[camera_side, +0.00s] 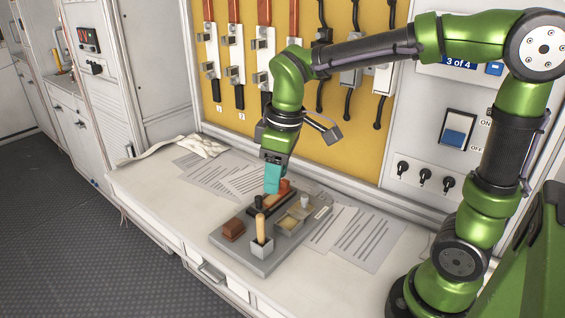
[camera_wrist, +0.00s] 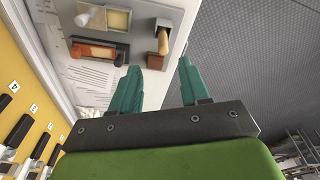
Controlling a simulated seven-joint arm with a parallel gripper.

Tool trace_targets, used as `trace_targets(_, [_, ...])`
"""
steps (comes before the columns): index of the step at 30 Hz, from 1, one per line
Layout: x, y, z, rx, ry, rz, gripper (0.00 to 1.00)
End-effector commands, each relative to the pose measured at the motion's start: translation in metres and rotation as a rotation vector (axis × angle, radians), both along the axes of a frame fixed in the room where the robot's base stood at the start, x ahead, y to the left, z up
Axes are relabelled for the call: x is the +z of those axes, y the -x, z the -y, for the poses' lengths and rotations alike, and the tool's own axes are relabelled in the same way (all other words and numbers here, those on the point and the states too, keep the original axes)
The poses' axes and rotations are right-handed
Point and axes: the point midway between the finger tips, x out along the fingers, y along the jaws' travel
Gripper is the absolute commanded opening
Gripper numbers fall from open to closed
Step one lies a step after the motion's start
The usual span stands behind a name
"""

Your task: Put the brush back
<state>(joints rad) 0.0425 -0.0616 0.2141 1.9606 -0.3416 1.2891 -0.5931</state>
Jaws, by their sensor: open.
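A wooden-handled tool that looks like the brush (camera_side: 261,230) stands upright in a small grey cup (camera_side: 262,249) at the front of the grey tray. In the wrist view its handle (camera_wrist: 163,41) rises from the cup beyond my fingertips. Its lower end is hidden in the cup. My gripper (camera_side: 273,186), with teal fingers, points down over the back of the tray, behind the brush and apart from it. In the wrist view the fingers (camera_wrist: 160,66) are spread with nothing between them.
The tray (camera_side: 258,262) also holds a brown block (camera_side: 233,229), an orange-red and black fuse piece, and an open box (camera_side: 288,228) with yellowish contents. Printed sheets (camera_side: 362,238) and a pale cloth (camera_side: 184,147) lie on the bench. The yellow fuse panel (camera_side: 305,109) stands behind.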

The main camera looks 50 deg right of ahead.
Motion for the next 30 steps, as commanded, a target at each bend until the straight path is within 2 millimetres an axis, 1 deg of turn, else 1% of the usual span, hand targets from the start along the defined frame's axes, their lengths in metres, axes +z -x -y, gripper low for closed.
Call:
trace_targets(1, [0.009, 0.016, 0.006, -0.085, -0.026, 0.06, 0.46])
trace_targets(6, [0.022, 0.06, 0.019, -0.383, -0.179, 0.233, 0.46])
trace_targets(9, [0.023, 0.079, 0.024, -0.523, -0.278, 0.307, 0.46])
trace_targets(12, [0.021, 0.091, 0.027, -0.623, -0.361, 0.354, 0.46])
trace_targets(15, [0.02, 0.098, 0.029, -0.679, -0.41, 0.377, 0.46])
trace_targets(18, [0.019, 0.1, 0.029, -0.7, -0.428, 0.386, 0.46])
trace_targets(30, [0.02, 0.099, 0.029, -0.699, -0.427, 0.384, 0.46])
